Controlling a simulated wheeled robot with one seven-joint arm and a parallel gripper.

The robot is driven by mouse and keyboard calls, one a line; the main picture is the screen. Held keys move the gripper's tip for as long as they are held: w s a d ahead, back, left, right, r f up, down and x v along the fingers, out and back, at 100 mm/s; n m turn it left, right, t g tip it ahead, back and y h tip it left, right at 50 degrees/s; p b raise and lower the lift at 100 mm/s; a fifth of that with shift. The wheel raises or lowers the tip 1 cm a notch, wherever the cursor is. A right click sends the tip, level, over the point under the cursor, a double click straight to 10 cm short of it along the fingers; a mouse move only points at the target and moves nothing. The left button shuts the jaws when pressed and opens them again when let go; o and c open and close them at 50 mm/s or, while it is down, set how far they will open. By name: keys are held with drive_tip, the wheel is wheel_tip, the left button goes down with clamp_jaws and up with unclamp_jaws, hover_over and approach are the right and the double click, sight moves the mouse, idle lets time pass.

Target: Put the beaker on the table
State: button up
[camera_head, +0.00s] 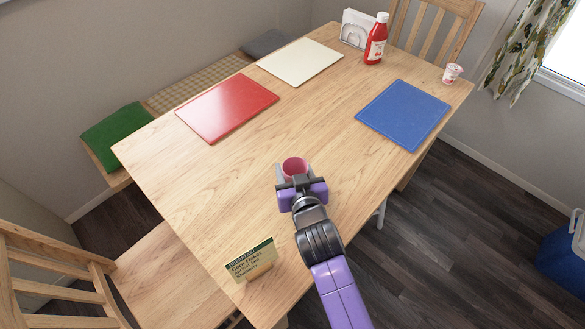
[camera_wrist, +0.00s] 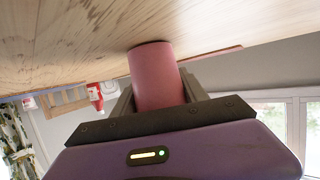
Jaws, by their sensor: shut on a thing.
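The beaker is a small pink-red cup (camera_head: 294,166) with its open top facing up in the head view. My gripper (camera_head: 293,175) is shut on it, one finger on each side, over the near part of the wooden table (camera_head: 190,175). In the wrist view the beaker (camera_wrist: 157,78) sits between the dark fingers of my gripper (camera_wrist: 157,95), and its end meets or nearly meets the tabletop (camera_wrist: 70,50). I cannot tell for sure whether it touches the wood. The lower part of the beaker is hidden by my gripper in the head view.
A menu card (camera_head: 250,260) stands at the table's near edge. Red (camera_head: 227,107), cream (camera_head: 300,61) and blue (camera_head: 403,115) boards lie farther back. A ketchup bottle (camera_head: 376,40), napkin holder (camera_head: 356,28) and small pot (camera_head: 452,73) stand at the far end. Bare wood surrounds the beaker.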

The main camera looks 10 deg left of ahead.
drive_tip(key=shift+f, duration=0.15)
drive_tip(key=o, duration=1.3)
drive_tip(key=shift+o, duration=0.2)
drive_tip(key=shift+r, duration=0.2)
drive_tip(key=v, duration=1.2)
